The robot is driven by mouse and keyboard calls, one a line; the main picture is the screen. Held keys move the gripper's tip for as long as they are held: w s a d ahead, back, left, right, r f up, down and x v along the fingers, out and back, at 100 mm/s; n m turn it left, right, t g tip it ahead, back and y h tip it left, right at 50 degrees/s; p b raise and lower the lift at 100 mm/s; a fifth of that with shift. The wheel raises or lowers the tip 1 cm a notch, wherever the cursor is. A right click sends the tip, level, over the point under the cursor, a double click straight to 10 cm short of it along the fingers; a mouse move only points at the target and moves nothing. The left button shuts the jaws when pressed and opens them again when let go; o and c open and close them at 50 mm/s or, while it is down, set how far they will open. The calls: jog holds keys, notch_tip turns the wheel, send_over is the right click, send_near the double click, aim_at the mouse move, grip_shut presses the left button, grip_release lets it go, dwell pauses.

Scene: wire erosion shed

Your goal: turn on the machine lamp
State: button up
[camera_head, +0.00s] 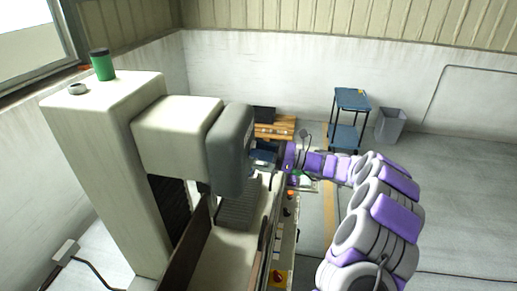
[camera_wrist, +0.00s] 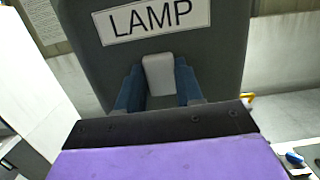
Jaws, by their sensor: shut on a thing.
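In the wrist view a white block-shaped switch (camera_wrist: 158,75) sits on a dark grey panel (camera_wrist: 225,60), below a white label reading LAMP (camera_wrist: 153,19). My gripper (camera_wrist: 160,70) has its two blue fingers on either side of the switch, shut on it. In the head view my gripper (camera_head: 264,156) is at the right side of the machine's dark grey head (camera_head: 233,160). The switch is hidden there. No lit lamp can be made out in either view.
The machine's pale column (camera_head: 110,150) carries a green can (camera_head: 102,65) and stands at the left. A blue cart (camera_head: 350,100), a grey bin (camera_head: 390,125) and a wooden pallet (camera_head: 275,130) stand farther back. The floor at the right is clear.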

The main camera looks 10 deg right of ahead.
jog(key=shift+d+f, duration=0.1)
jog(key=shift+f, duration=0.05)
jog(key=o, duration=1)
jog(key=shift+d, duration=0.45)
jog(key=shift+o, duration=0.2)
jog(key=shift+a, duration=0.1)
jog(key=b+v, duration=0.2)
jog(key=v, duration=1.5)
jog(key=shift+d, duration=0.2)
jog(key=shift+s+d+f, duration=0.1)
jog(key=shift+d+f, duration=0.05)
jog(key=shift+d, duration=0.1)
